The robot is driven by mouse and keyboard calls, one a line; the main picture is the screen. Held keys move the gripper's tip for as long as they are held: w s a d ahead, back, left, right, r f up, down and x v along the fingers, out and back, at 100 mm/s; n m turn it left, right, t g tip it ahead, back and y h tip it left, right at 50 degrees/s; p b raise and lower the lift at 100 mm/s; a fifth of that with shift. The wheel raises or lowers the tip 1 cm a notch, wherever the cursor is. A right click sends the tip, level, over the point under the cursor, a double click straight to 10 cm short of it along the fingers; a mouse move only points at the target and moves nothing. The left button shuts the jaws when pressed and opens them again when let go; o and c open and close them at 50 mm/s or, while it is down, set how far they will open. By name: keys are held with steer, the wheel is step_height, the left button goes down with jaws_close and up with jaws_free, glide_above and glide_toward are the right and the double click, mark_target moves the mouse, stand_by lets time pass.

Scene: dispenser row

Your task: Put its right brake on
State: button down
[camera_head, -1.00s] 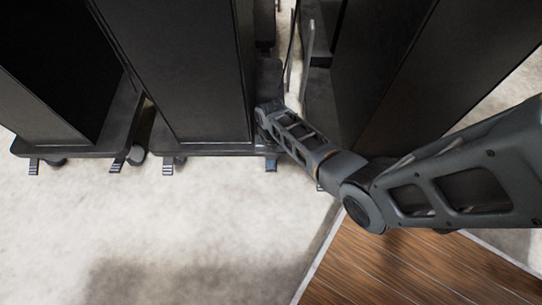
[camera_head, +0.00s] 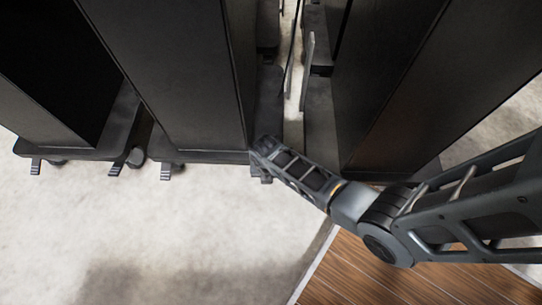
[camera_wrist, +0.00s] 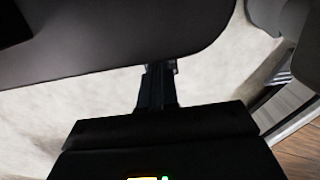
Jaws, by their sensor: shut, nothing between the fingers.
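The middle dispenser (camera_head: 180,75) is a tall black cabinet on a dark wheeled base. Its left brake pedal (camera_head: 166,172) sticks out at the front left corner beside a caster. A small dark part (camera_head: 266,178) shows at its front right corner, just under my arm; I cannot tell whether it is the right brake pedal or part of my gripper. In the wrist view my gripper (camera_wrist: 158,75) is shut and empty, its tips at the edge of a dark rounded base (camera_wrist: 120,40). Contact and the brake's position cannot be made out.
Another black dispenser (camera_head: 50,75) stands at the left with brake pedals at its front. A further one (camera_head: 400,90) stands at the right, close to my arm. Pale floor (camera_head: 130,230) is clear in front; a wooden floor patch (camera_head: 390,285) lies lower right.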

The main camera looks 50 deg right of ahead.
steer(key=shift+s+a+f+t+h, duration=0.15)
steer(key=shift+f+t+h, duration=0.2)
steer(key=shift+h, duration=0.15)
steer(key=shift+s+a+f+t+h, duration=0.15)
steer(key=shift+f+t+h, duration=0.15)
steer(key=shift+h, duration=0.2)
steer(key=shift+w+d+f, duration=0.1)
steer(key=shift+w, duration=0.05)
steer(key=shift+r, duration=0.2)
steer(key=shift+r+p, duration=0.7)
steer(key=shift+p, duration=0.35)
steer(key=p+v, duration=0.4)
steer(key=v, duration=0.3)
steer(key=shift+r, duration=0.3)
